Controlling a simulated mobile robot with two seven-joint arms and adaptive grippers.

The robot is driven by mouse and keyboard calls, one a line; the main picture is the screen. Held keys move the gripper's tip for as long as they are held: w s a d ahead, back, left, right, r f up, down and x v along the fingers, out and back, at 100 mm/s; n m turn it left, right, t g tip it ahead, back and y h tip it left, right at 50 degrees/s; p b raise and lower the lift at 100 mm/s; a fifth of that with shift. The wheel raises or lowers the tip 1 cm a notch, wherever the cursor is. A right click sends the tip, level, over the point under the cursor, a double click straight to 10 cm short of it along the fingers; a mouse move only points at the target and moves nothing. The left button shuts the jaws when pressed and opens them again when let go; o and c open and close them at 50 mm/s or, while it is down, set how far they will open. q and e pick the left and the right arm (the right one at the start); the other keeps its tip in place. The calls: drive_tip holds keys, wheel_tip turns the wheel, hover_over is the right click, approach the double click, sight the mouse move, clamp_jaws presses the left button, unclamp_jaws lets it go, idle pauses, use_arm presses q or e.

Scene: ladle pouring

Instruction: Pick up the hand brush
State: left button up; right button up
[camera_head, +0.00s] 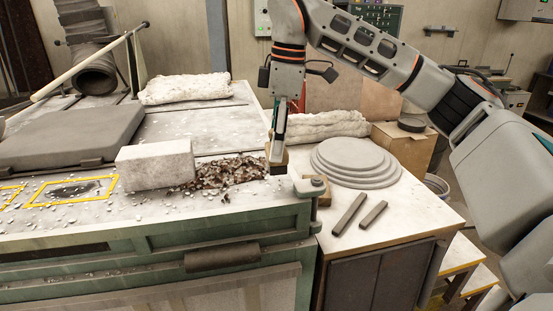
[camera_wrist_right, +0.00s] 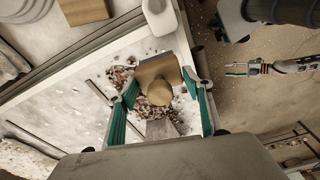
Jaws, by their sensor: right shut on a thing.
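The hand brush (camera_wrist_right: 157,72) is in the right wrist view, a brown block with a rounded knob handle. My right gripper (camera_wrist_right: 165,92) is shut on the knob, with a green-backed finger on each side. In the head view my right gripper (camera_head: 279,142) points straight down at the right end of the green-framed bench, and a small brown part of the brush (camera_head: 278,156) shows at the fingertips. The fingers hide most of the brush there. I cannot tell whether it touches the bench top.
A pile of brown and grey chips (camera_head: 232,172) lies just left of my right gripper, beside a pale block (camera_head: 155,164). A side table holds stacked grey discs (camera_head: 355,162) and two dark bars (camera_head: 349,213). A grey slab (camera_head: 68,138) lies on the left.

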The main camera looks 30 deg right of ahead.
wheel_tip(320, 180, up, 15)
drive_tip(key=shift+f, duration=0.15)
drive_tip(key=o, duration=0.3)
drive_tip(key=shift+c, duration=0.4)
